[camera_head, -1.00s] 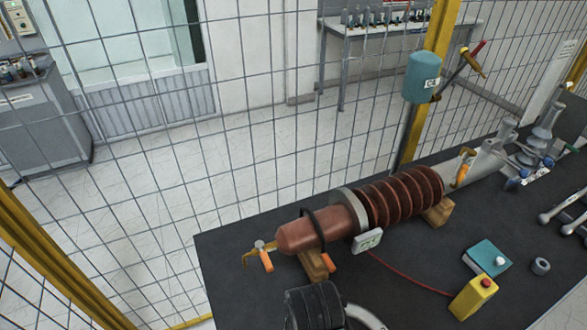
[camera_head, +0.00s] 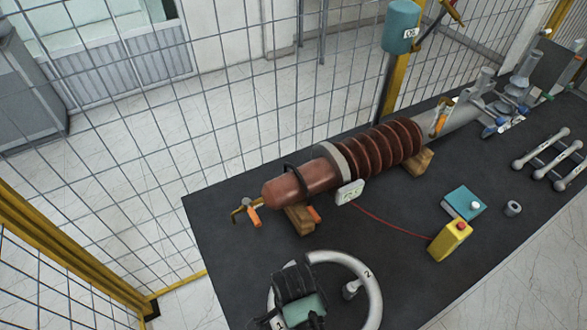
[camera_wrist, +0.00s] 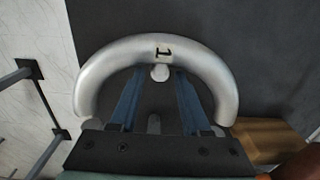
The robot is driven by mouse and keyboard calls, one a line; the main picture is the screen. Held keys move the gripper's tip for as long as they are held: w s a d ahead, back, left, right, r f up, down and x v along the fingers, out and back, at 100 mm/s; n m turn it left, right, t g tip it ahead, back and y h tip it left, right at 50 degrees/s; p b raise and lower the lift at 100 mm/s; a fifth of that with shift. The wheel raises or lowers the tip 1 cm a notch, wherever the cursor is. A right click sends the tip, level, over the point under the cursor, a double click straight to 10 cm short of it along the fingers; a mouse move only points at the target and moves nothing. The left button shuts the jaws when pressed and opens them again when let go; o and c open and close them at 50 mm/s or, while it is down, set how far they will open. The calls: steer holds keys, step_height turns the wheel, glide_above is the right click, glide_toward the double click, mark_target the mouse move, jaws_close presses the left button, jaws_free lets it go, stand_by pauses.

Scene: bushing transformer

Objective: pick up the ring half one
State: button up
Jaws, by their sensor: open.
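Ring half one (camera_wrist: 100,70) is a pale grey curved tube marked 1, lying on the dark table in the wrist view. It arches around the ends of my gripper (camera_wrist: 160,74), whose two blue fingers are apart. A small pale knob on the inner side of the arch shows between the fingertips; I cannot tell whether they touch it. In the head view my dark gripper covers much of ring half one, and its label shows at the bottom edge. Ring half two (camera_head: 374,290), marked 2, curves to the right of it.
A brown ribbed bushing (camera_head: 375,148) lies on wooden blocks (camera_head: 300,219) behind the rings. A yellow box (camera_head: 450,240), a teal box (camera_head: 463,203) and a small grey cylinder (camera_head: 513,208) stand to the right. A wire fence (camera_head: 240,110) runs behind the table.

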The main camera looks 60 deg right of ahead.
steer(key=shift+f, duration=1.05)
jaws_close()
